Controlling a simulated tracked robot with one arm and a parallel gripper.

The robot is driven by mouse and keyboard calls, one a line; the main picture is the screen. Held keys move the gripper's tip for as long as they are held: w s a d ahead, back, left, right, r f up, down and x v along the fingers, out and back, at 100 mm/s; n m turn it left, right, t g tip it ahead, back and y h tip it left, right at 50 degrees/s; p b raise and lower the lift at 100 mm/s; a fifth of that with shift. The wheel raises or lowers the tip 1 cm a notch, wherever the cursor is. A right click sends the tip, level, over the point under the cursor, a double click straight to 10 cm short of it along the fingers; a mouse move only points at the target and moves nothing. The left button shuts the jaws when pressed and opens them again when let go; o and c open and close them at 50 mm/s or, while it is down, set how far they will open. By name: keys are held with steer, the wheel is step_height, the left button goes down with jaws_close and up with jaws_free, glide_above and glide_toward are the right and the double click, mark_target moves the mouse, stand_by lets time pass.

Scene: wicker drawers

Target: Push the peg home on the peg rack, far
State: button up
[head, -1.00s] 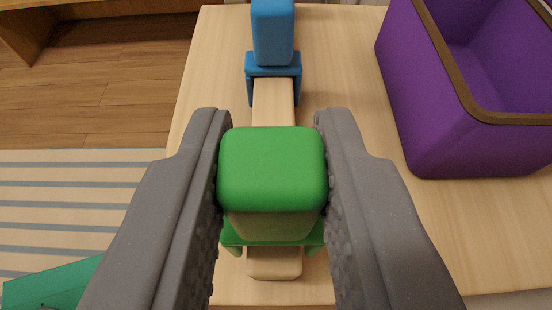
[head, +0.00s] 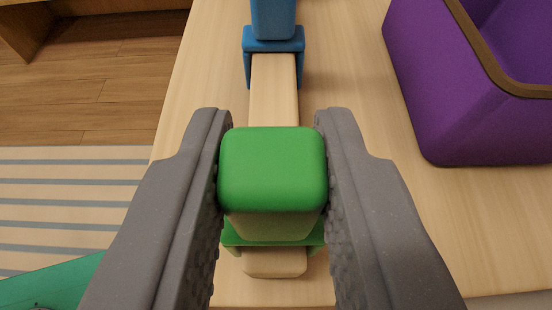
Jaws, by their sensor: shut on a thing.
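The peg rack is a pale wooden bar (head: 273,88) running away from me along the table. A blue holder (head: 273,50) sits at its far end, with a blue peg (head: 273,16) upright in it, cut off by the top edge. A green holder (head: 232,236) sits at the near end. My gripper (head: 272,165) is shut on a green peg (head: 272,168), one finger on each side. The peg's paler lower part is above the green holder. I cannot tell how deep it sits, as the cap and fingers hide the joint.
A purple bin (head: 440,110) with a brown rim stands on the wooden table (head: 390,220) at the right. The table is bare between bin and rack. A striped rug (head: 70,200) and wooden floor lie left of the table. A teal thing (head: 50,285) shows at lower left.

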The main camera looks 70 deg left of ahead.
steer(key=shift+f, duration=0.55)
steer(key=o, duration=1)
steer(key=shift+o, duration=0.2)
steer(key=v, duration=1.3)
steer(key=shift+d+p, duration=0.3)
steer(key=shift+d, duration=0.05)
steer(key=shift+r, duration=0.1)
